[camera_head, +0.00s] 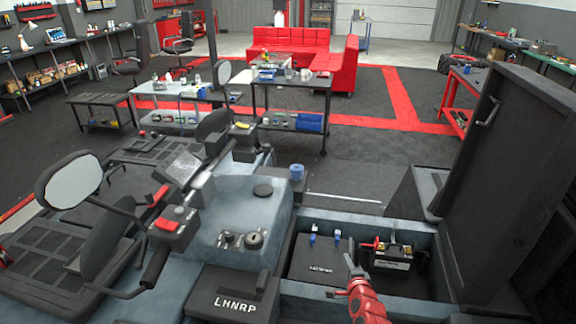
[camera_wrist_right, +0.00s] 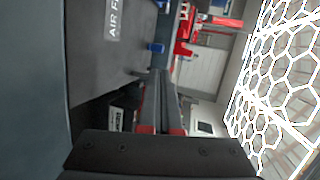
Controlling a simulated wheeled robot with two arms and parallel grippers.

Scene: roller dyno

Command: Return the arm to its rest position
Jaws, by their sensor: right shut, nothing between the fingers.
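My right arm, red, comes in at the bottom right of the head view. My right gripper (camera_head: 351,268) is at its upper end, over the front edge of an open compartment (camera_head: 300,291) in the vehicle. In the right wrist view my right gripper (camera_wrist_right: 160,78) shows its dark fingers closed together, with nothing held between them. My left arm and left gripper are not in view.
A raised dark lid (camera_head: 515,185) stands at the right of the compartment. Inside are a black box (camera_head: 318,262) and a black battery-like unit (camera_head: 393,257). A console (camera_head: 240,215) with handlebars and a mirror (camera_head: 73,182) is left. Dark floor (camera_head: 365,165) lies open beyond.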

